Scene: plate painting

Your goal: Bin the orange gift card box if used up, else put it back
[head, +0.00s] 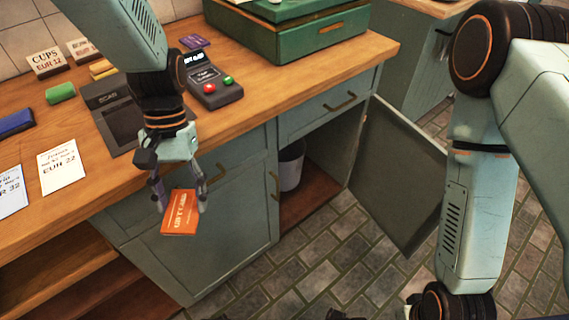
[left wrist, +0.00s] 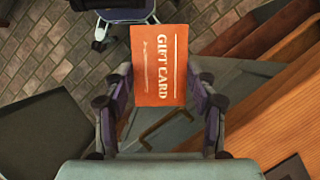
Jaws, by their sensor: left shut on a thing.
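The orange gift card box (head: 181,212) is held between the fingers of my left gripper (head: 180,203), in front of the counter. In the left wrist view my left gripper (left wrist: 160,108) is shut on the box (left wrist: 159,65), whose "GIFT CARD" lettering faces the camera. I cannot tell whether it is used up. A grey bin (head: 291,166) stands inside the open cupboard under the counter. My right arm shows at the right, but its gripper is out of the frame.
The cupboard door (head: 402,175) stands open to the right of the bin. On the wooden counter (head: 262,80) are a scan pad (head: 104,97), a card terminal (head: 210,84), a green cash box (head: 290,32) and price cards (head: 61,165). The tiled floor ahead is clear.

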